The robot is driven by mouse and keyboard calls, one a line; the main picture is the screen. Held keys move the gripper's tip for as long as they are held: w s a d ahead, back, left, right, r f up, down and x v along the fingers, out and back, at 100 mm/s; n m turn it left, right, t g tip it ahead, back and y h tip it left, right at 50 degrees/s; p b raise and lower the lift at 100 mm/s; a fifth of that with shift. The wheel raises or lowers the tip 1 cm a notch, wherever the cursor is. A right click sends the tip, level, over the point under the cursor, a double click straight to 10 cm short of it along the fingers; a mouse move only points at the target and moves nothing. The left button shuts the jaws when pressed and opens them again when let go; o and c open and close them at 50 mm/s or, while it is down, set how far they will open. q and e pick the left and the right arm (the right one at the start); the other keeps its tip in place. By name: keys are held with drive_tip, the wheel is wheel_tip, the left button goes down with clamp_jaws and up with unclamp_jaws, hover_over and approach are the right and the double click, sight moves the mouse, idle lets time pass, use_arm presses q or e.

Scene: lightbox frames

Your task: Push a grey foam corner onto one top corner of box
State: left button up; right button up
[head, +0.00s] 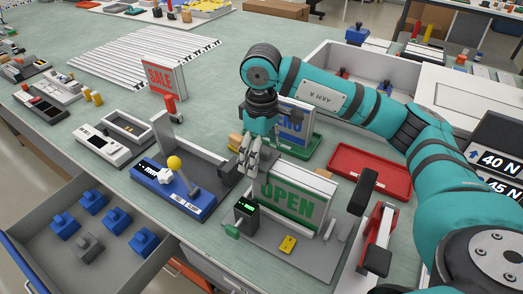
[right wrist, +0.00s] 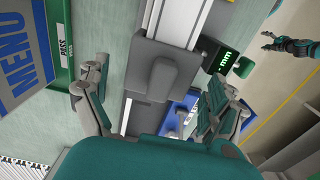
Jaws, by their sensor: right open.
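The box is the lightbox with the green OPEN panel (head: 290,200), upright on a grey base. A grey foam corner (head: 228,173) is at the left end of its top. In the right wrist view this grey foam corner (right wrist: 158,78), with its raised knob, covers the end of the box's white top edge (right wrist: 178,15); I cannot tell how fully it is seated. My right gripper (head: 245,160) is open close above it, with its fingers (right wrist: 150,105) on either side, apart from it. Another grey corner (head: 90,247) lies in the drawer. My left gripper (right wrist: 267,42) shows small over the floor.
The open drawer (head: 52,275) also holds several blue corners (head: 115,218). A gauge (head: 244,210) with a green display stands at the box's left end. A blue MENU sign (head: 293,122) and a red tray (head: 370,170) are close behind. A blue-based fixture (head: 175,195) stands left.

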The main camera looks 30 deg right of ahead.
wheel_tip(320, 180, up, 12)
idle(0.6)
